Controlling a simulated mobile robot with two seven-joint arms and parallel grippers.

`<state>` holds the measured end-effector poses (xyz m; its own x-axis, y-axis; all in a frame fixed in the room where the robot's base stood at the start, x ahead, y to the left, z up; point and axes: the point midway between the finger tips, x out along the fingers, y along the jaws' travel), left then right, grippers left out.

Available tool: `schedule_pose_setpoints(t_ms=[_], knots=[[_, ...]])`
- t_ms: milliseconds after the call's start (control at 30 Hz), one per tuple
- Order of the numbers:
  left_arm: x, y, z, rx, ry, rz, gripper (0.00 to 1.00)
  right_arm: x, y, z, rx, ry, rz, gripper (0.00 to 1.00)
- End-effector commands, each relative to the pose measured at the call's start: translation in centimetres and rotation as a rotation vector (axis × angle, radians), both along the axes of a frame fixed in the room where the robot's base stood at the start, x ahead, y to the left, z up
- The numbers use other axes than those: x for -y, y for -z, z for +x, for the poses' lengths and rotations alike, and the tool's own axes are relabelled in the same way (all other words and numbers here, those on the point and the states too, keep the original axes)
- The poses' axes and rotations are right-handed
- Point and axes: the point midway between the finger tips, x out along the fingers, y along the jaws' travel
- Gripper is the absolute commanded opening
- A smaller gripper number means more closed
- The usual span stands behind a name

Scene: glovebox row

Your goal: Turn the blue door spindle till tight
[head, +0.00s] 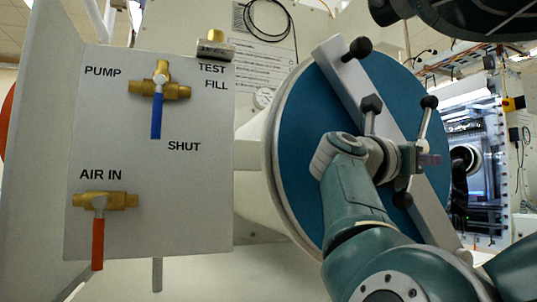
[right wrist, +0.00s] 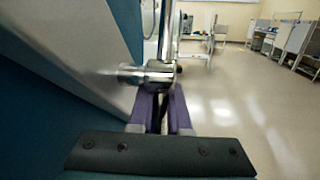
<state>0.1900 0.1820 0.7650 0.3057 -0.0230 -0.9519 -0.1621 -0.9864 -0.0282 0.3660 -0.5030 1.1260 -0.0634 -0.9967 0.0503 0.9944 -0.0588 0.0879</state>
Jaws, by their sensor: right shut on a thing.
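The blue round door (head: 310,115) stands on the right of the head view with a grey bar (head: 345,75) across its face. The spindle (head: 421,122) is a metal cross handle with black knobs at its ends, in front of the door's middle. My right gripper (head: 428,160) is at the spindle's hub. In the right wrist view, the purple fingers of my right gripper (right wrist: 162,108) are closed around the spindle handle just below its shiny hub (right wrist: 155,76). My forearm and wrist hide part of the door and bar. My left gripper is not in view.
A white panel (head: 200,200) on the left carries a brass valve with a blue lever (head: 156,115) and another with a red lever (head: 98,245). Black knobs (head: 360,48) stand out from the bar. Open floor (right wrist: 245,125) lies to the right in the wrist view.

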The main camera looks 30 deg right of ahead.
Motion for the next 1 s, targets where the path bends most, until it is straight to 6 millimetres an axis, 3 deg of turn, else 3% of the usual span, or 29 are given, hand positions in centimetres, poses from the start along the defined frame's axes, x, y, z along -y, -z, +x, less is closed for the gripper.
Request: schedule_pose_setpoints(t_ms=[667, 700, 800, 1000], knots=[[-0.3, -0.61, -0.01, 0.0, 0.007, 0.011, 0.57, -0.02, 0.21, -0.03, 0.016, 0.001, 0.068, 0.0], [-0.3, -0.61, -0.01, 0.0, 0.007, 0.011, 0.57, -0.02, 0.2, -0.03, 0.017, 0.001, 0.067, 0.17], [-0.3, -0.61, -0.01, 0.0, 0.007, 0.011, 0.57, -0.02, 0.19, -0.03, 0.017, 0.001, 0.066, 0.28], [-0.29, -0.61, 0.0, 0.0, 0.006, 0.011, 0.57, -0.02, 0.18, -0.03, 0.016, 0.002, 0.066, 0.28]])
